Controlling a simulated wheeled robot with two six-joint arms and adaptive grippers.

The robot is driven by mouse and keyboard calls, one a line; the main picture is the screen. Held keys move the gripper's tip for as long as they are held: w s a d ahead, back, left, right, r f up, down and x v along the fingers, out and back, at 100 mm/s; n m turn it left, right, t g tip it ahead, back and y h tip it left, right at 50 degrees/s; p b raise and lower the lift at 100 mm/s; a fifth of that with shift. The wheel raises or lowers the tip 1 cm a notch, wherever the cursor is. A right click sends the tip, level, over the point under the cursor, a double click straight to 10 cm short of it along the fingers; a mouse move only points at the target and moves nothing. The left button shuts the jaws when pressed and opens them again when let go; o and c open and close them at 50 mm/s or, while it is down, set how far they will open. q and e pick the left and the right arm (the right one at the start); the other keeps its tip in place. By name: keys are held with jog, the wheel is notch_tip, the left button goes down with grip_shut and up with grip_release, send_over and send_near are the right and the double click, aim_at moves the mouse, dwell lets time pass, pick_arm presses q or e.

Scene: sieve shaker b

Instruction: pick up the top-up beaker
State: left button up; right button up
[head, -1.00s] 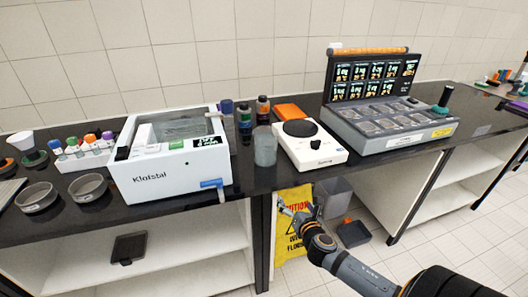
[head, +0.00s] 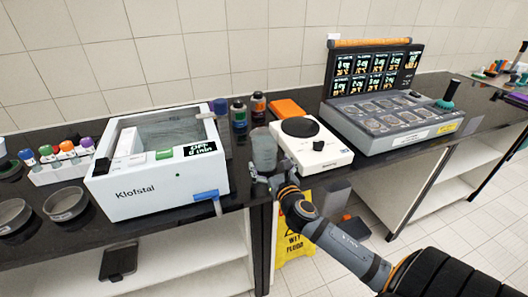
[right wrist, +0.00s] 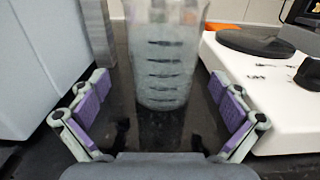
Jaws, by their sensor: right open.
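The top-up beaker (head: 264,150) is a clear, greyish beaker with dark graduation marks, upright on the black bench between the white Klofstal machine and the white stirrer plate. It also shows in the right wrist view (right wrist: 166,65), straight ahead between the fingers. My right gripper (head: 264,180) is at the front edge of the bench, just in front of the beaker. In the right wrist view the right gripper (right wrist: 160,108) is open, with purple pads on either side and the beaker beyond or just at the tips. My left gripper is not in view.
The Klofstal machine (head: 155,170) stands close on the left and the stirrer plate (head: 312,148) close on the right. Dark bottles (head: 239,115) stand behind the beaker. An orange box (head: 287,108) lies behind the plate. A yellow wet-floor sign (head: 296,240) stands below the bench.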

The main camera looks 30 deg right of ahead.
jog(key=shift+w+d, duration=0.1)
jog(key=shift+w, duration=0.35)
jog(key=shift+w+d+r+p, duration=0.15)
jog(key=shift+w+d, duration=0.1)
jog(key=shift+w, duration=0.2)
jog(key=shift+w+d+r+p, duration=0.1)
jog(key=shift+w+d+p, duration=0.1)
jog(key=shift+w, duration=0.25)
jog(key=x, duration=0.2)
jog(key=shift+w+d+f, duration=0.1)
jog(key=shift+w+f, duration=0.15)
jog(key=shift+w, duration=0.4)
jog(key=shift+s, duration=0.15)
jog(key=c, duration=0.4)
jog(key=shift+r, duration=0.1)
jog(key=c, duration=1.3)
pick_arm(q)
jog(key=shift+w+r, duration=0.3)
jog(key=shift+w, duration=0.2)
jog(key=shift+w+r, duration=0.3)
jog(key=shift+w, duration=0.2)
